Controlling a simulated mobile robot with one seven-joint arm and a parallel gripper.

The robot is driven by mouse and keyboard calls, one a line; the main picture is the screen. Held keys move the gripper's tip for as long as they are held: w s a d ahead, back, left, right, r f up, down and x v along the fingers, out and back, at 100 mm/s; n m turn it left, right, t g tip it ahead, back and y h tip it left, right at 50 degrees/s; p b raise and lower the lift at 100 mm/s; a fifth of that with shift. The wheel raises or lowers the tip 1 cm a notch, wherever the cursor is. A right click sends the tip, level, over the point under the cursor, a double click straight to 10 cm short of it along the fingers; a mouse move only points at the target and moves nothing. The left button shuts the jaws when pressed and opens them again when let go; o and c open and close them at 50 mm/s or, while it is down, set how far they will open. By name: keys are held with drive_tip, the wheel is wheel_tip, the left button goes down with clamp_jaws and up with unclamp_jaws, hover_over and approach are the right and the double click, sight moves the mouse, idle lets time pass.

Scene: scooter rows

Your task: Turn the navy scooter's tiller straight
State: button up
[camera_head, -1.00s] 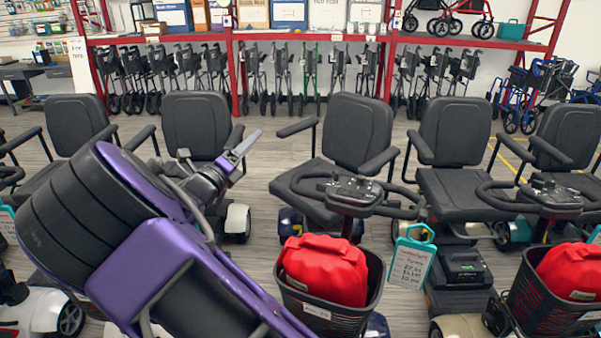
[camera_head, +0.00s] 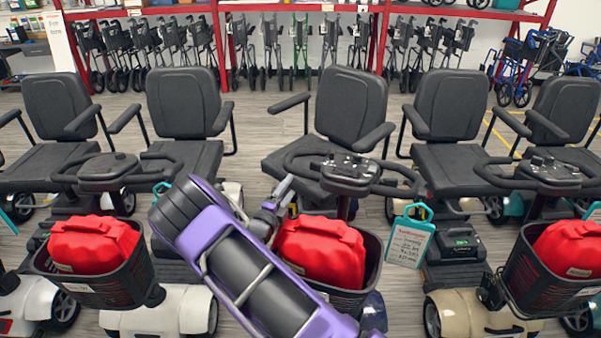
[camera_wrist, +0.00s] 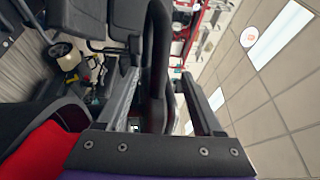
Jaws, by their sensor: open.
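The navy scooter stands in the middle of the front row; its dark blue body (camera_head: 373,312) shows low beside the basket. Its black tiller head with loop handlebar (camera_head: 350,172) sits above the basket, the right end lower in the picture than the left. My gripper (camera_head: 285,186) is just left of the handlebar's left end, pointing up. In the wrist view my open gripper (camera_wrist: 158,76) has a black bar (camera_wrist: 157,45), likely the handlebar, between its fingers. Whether it touches either finger I cannot tell. My purple arm hides part of the basket and scooter front.
A red bag (camera_head: 322,250) fills the navy scooter's black basket (camera_head: 365,290). A price tag (camera_head: 410,238) hangs to its right. Scooters with baskets stand close on both sides, with tillers (camera_head: 108,172) and (camera_head: 553,175). Black seats (camera_head: 350,105) line up behind; grey floor lies beyond them.

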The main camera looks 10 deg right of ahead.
sight(298, 175)
drive_tip(key=x, duration=0.9)
clamp_jaws()
idle(1.2)
